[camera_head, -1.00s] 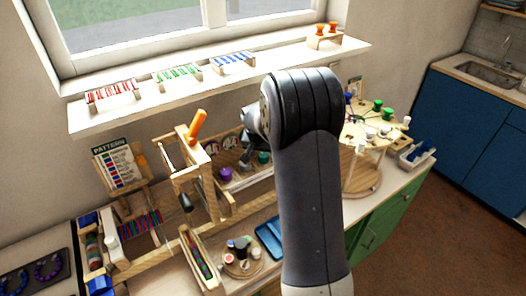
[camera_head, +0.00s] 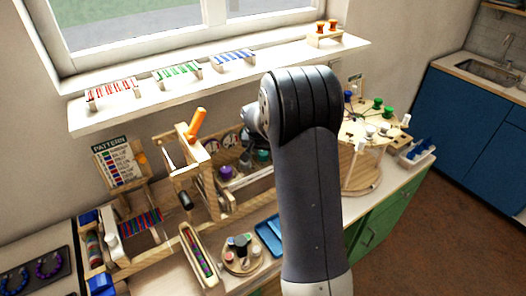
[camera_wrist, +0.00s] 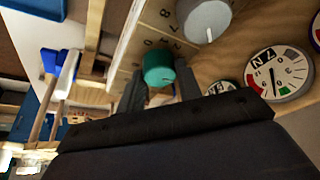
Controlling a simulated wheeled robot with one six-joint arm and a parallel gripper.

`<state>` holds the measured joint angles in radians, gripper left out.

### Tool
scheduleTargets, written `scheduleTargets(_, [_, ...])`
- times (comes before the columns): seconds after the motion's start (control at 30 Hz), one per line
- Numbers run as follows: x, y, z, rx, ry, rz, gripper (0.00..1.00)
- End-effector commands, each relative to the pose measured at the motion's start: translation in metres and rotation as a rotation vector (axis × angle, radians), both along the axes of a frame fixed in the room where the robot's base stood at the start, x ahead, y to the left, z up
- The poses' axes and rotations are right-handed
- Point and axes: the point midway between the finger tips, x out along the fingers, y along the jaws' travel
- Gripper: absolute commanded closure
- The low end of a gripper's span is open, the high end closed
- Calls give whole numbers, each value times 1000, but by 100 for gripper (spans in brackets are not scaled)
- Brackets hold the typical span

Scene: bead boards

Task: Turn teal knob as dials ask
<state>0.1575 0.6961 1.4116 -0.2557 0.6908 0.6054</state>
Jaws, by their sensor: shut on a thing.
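The teal knob (camera_wrist: 158,70) shows in the wrist view, between the two fingers of my gripper (camera_wrist: 160,90). My gripper is shut on the knob's sides. In the head view the teal knob (camera_head: 262,155) is partly hidden by my arm. A round dial (camera_wrist: 278,74) with a black needle, a red zone and a green zone is at the right in the wrist view. A second dial (camera_wrist: 226,88) is partly hidden behind my gripper. In the head view two dials (camera_head: 228,143) are on the wooden panel above the purple knob (camera_head: 226,172).
A grey knob (camera_wrist: 204,18) is beside the teal knob, by a board printed with numbers (camera_wrist: 158,28). A wooden frame with an orange handle (camera_head: 197,124) stands left of the panel. A round stand with coloured pegs (camera_head: 366,160) is right of my arm.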

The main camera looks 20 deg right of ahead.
Motion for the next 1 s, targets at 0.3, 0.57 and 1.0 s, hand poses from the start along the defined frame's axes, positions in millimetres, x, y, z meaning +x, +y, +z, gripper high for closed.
scheduleTargets(0.3, [1,1,-4,-2,-3,-87,89])
scheduleTargets(0.57, [3,2,-4,-1,-3,-274,89])
scheduleTargets(1.0, [3,2,-1,-1,-2,-544,89])
